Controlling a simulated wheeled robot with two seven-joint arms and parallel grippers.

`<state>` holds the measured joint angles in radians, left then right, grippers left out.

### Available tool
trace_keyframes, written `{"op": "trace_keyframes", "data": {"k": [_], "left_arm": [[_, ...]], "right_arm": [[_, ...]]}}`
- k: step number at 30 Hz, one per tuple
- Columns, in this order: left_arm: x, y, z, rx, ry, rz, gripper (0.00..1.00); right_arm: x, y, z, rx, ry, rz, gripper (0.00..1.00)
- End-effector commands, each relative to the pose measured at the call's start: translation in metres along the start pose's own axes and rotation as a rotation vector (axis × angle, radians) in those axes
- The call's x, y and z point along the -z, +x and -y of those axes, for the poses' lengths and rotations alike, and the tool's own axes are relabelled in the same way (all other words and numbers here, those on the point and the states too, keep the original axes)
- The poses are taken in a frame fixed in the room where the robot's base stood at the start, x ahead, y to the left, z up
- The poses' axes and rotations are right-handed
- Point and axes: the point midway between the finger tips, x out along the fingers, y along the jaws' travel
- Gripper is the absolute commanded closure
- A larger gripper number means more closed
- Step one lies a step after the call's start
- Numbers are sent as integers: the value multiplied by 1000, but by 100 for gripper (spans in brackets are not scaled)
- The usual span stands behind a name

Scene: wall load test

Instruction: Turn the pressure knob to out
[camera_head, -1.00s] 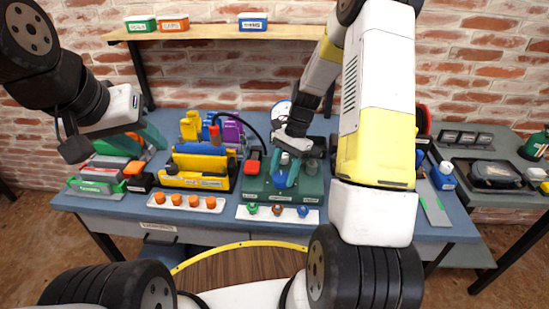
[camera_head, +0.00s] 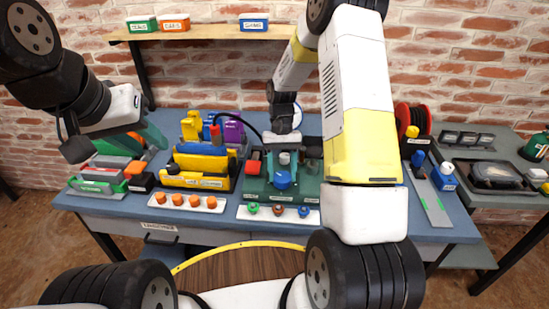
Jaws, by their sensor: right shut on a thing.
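A green test unit (camera_head: 309,186) stands on the blue bench, with a blue round knob (camera_head: 282,181) at its front. I take this to be the pressure knob; its label is too small to read. My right gripper (camera_head: 283,172) comes down from above with teal fingers at the blue knob, shut on it. The fingers partly hide the knob and the unit behind it. My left gripper (camera_head: 154,136) hangs at the left above the bench, away from the unit. Its teal fingers are seen edge-on, so its opening is unclear.
A white strip with green, brown and blue knobs (camera_head: 278,211) lies in front of the unit. A yellow and black box (camera_head: 202,166) stands to its left, with a strip of orange knobs (camera_head: 185,202) before it. Blue bottle (camera_head: 443,176) and red reel (camera_head: 411,119) stand right.

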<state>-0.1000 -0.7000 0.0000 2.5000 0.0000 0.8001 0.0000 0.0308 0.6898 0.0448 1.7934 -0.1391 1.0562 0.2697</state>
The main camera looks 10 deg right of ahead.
Motion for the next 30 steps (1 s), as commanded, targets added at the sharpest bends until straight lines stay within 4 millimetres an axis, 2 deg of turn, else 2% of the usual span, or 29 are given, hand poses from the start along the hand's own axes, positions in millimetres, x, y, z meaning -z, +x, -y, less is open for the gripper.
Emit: {"op": "trace_keyframes", "data": {"k": [30], "left_arm": [[0,0,0,0,0,0,64]], "right_arm": [[-3,0,6,-370,-894,-2,89]]}}
